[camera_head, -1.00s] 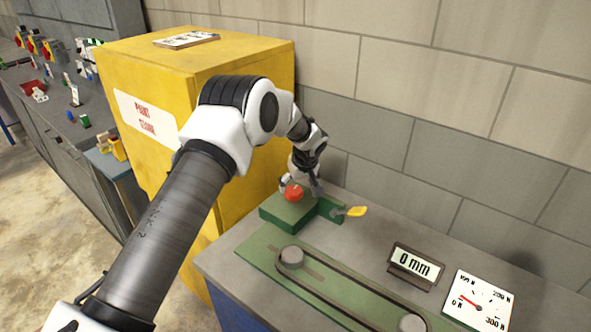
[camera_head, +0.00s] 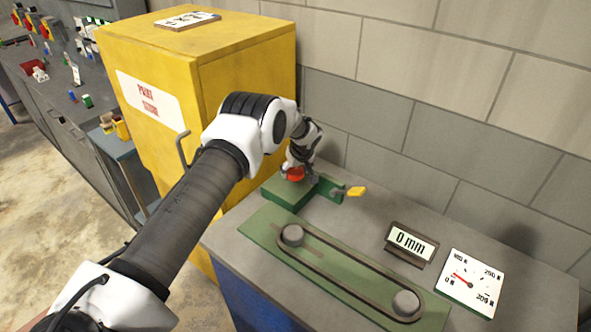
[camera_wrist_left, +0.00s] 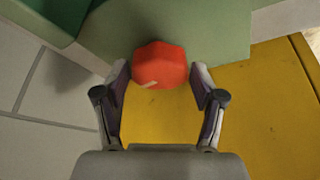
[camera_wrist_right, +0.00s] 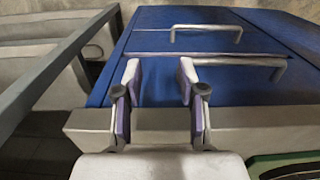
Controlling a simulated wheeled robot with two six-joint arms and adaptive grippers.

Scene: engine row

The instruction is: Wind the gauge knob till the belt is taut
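The red knob (camera_head: 295,174) sits on a green block (camera_head: 285,194) with a yellow-tipped pointer (camera_head: 356,191) at its right. My left gripper (camera_wrist_left: 160,76) is open, its fingers either side of the knob (camera_wrist_left: 159,66) in the left wrist view, with small gaps showing. In the head view my wrist partly hides the knob. A dark belt (camera_head: 350,270) loops around two grey pulleys on a green plate (camera_head: 262,226). The display (camera_head: 410,243) reads 0 mm. The white dial (camera_head: 471,283) has its red needle at the left, low on the scale. My right gripper (camera_wrist_right: 158,75) is open and empty.
A yellow cabinet (camera_head: 245,95) stands left of the bench (camera_head: 345,215), close to my left arm. A block wall (camera_head: 450,120) runs behind. In the right wrist view, blue drawers (camera_wrist_right: 200,55) with metal handles lie beyond the right gripper.

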